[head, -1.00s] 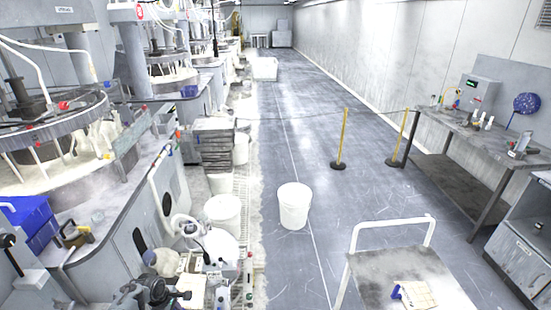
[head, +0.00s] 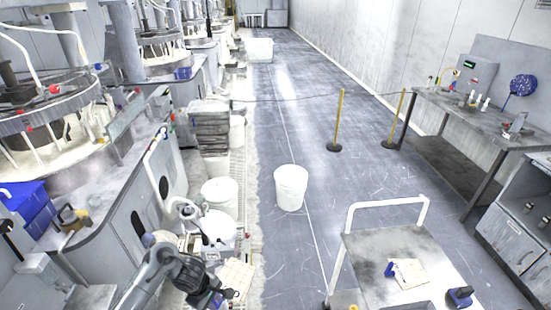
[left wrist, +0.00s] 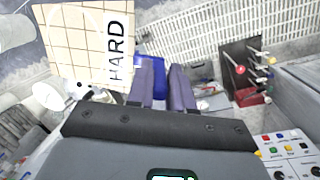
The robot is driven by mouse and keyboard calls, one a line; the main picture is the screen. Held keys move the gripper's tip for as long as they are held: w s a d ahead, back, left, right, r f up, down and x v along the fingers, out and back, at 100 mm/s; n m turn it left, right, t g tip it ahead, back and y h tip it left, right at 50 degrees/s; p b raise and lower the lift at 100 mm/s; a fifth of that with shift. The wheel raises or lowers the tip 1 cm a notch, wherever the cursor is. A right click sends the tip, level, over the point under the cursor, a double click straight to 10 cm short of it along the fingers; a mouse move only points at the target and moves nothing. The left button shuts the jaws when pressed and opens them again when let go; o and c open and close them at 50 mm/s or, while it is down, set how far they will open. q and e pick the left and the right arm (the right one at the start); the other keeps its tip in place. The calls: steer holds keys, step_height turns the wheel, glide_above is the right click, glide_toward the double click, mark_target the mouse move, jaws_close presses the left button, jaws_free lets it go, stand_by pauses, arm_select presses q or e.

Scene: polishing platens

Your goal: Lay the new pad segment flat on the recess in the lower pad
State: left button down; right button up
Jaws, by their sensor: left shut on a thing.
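My left gripper (head: 229,294) is low in the head view, at the end of my grey arm, beside a cream pad segment (head: 236,273). In the left wrist view its dark fingers (left wrist: 166,88) are close together, with a blue part (left wrist: 150,66) at their tips. The segment (left wrist: 75,45) shows there as a square-grooved cream sheet with a white label reading HARD, just left of the fingers. It is held clear of the machine, above the floor grating. I cannot make out the lower pad's recess. My right gripper is not in view.
A grey cart (head: 365,240) with a white handle stands at right, bearing another cream sheet (head: 410,274) with a blue part and a dark blue object (head: 460,297). A white bucket (head: 291,188) stands on the open floor. Polishing machines (head: 110,215) line the left side.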

arm_select(q)
steer(key=s+d+r+m+g, duration=0.1)
steer(key=d+r+m+g, duration=0.1)
steer(key=d+r+m, duration=0.65)
steer(key=s+a+r+m, duration=0.2)
steer(key=a+r+m, duration=0.15)
steer(key=a, duration=0.65)
steer(key=s+r+p, duration=0.8)
steer(key=r+p, duration=0.2)
steer(key=p, duration=0.4)
steer(key=shift+s+a+r+m, duration=0.25)
steer(key=shift+a+m, duration=0.05)
steer(key=shift+m, duration=0.1)
